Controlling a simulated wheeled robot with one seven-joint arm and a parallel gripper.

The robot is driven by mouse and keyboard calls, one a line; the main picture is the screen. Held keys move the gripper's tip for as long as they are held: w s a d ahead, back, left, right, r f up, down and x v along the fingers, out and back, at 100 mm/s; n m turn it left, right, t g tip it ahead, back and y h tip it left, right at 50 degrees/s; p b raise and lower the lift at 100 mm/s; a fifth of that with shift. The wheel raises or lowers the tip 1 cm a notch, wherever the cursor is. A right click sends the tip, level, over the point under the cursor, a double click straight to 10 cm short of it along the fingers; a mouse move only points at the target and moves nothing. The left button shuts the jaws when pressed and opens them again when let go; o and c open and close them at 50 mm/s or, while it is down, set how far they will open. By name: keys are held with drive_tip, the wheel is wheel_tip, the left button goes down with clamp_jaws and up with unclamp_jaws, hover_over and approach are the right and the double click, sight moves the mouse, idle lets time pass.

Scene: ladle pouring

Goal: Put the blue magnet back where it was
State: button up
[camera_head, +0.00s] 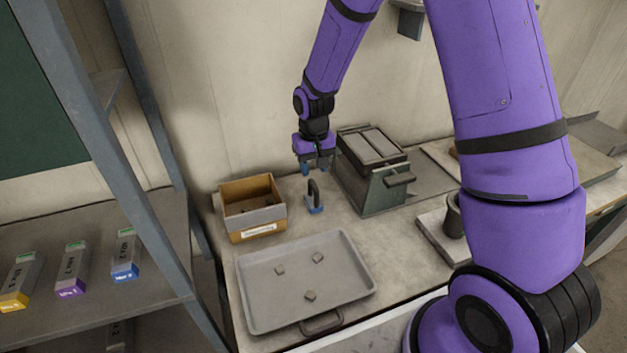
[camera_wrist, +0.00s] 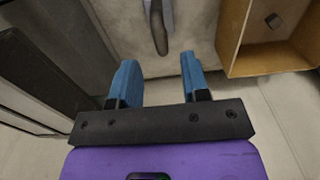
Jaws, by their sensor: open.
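The blue magnet (camera_head: 315,209) stands on the worktop with its black handle up, between the cardboard box and the grey machine, behind the tray. In the wrist view a dark handle, apparently the magnet's (camera_wrist: 160,35), shows ahead of the fingers near the top edge; its blue base is not clear there. My gripper (camera_head: 316,170) is above and a little behind the magnet, apart from it. In the wrist view my gripper (camera_wrist: 159,66) has its two blue fingers spread, with nothing between them.
A cardboard box (camera_head: 258,218) holding small dark pieces stands left of the magnet. A grey machine (camera_head: 372,190) stands close on the right. A metal tray (camera_head: 262,318) with 3 small pieces lies in front. Labelled blocks, one blue-ended (camera_head: 125,268), stand on the left shelf.

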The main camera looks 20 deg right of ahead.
drive_tip(key=shift+r, duration=1.95)
drive_tip(key=s+d+r+t, duration=0.1)
drive_tip(key=s+d+r, duration=0.1)
drive_tip(key=s+r, duration=0.5)
drive_tip(key=s+d+r+t, duration=0.2)
drive_tip(key=s+r, duration=0.2)
drive_tip(key=r, duration=0.8)
drive_tip(key=s+d+r+t, duration=0.1)
drive_tip(key=s+r, duration=0.3)
drive_tip(key=s, duration=0.5)
drive_tip(key=s+d+r+t, duration=0.1)
drive_tip(key=s+d+r, duration=0.1)
drive_tip(key=s, duration=0.7)
drive_tip(key=shift+s+r, duration=0.15)
drive_tip(key=shift+r, duration=0.75)
